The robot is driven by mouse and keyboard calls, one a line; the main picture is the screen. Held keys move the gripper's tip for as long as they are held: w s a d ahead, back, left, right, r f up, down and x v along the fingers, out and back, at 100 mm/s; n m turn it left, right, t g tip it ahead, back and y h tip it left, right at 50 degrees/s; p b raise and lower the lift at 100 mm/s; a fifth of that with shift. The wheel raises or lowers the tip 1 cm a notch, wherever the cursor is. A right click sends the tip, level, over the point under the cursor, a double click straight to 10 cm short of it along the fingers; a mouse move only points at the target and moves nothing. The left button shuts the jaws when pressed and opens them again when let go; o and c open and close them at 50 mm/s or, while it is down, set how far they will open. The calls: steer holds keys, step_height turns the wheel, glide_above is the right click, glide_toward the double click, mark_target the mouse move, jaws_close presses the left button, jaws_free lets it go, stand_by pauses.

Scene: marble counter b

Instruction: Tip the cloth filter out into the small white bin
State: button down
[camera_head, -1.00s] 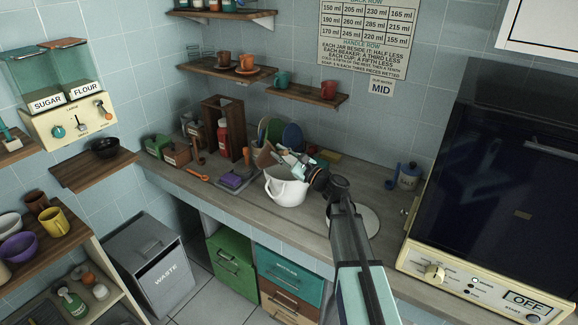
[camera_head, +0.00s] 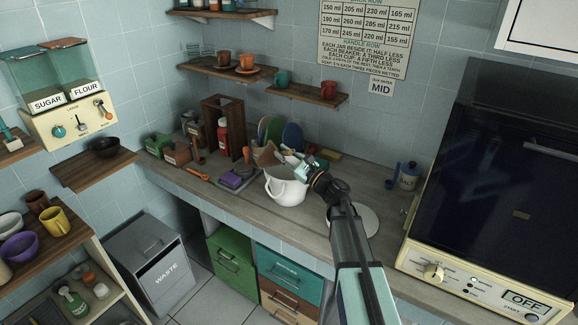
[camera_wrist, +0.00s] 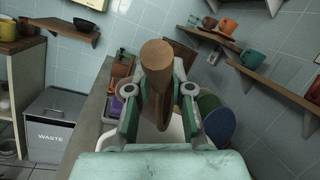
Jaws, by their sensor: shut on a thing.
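My gripper (camera_head: 291,157) is shut on the wooden handle (camera_wrist: 157,56) of the cloth filter (camera_head: 266,154). In the wrist view the handle's round end stands up between the two fingers (camera_wrist: 158,97). The brown filter is held tilted over the rim of the small white bin (camera_head: 287,188) in the head view. The bin stands upright on the counter, and its pale rim shows behind the fingers in the wrist view (camera_wrist: 176,131). The inside of the bin and the filter's contents are hidden.
Coloured plates (camera_head: 292,135) stand in a rack close behind the bin. A purple sponge (camera_head: 233,180) and an orange spoon (camera_head: 196,174) lie to its left. A pale round plate (camera_head: 356,220) lies to its right. The grey WASTE bin (camera_head: 152,268) stands on the floor.

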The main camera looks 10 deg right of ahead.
steer(key=shift+w+d+f+m, duration=0.1)
steer(key=shift+d+f+m, duration=0.15)
steer(key=shift+m, duration=0.15)
steer(key=shift+w+d+r+m+t+p, duration=0.1)
steer(key=shift+d+m+t+p, duration=0.15)
steer(key=shift+d, duration=0.1)
steer(key=shift+w+d+r+m+t+p, duration=0.1)
steer(key=shift+d+m+t+p, duration=0.15)
steer(key=shift+d, duration=0.1)
steer(key=shift+d+m, duration=0.25)
steer(key=shift+m, duration=0.05)
steer(key=shift+w+d+m+t+h+p, duration=0.2)
steer(key=shift+d+m+t+h+p, duration=0.1)
steer(key=shift+d+m+t, duration=0.15)
steer(key=shift+w+d+f+m+t+h+b, duration=0.15)
steer(key=shift+d+m+t+h+b, duration=0.25)
steer(key=shift+m, duration=0.45)
steer(key=shift+w+d+r+m+t+h+b, duration=0.1)
steer(key=shift+d+m+t+h+b, duration=0.35)
steer(key=shift+m, duration=0.4)
steer(key=shift+w+d+f+m+t+h+b, duration=0.15)
steer(key=shift+d+m+t+h+b, duration=0.25)
steer(key=shift+m, duration=0.45)
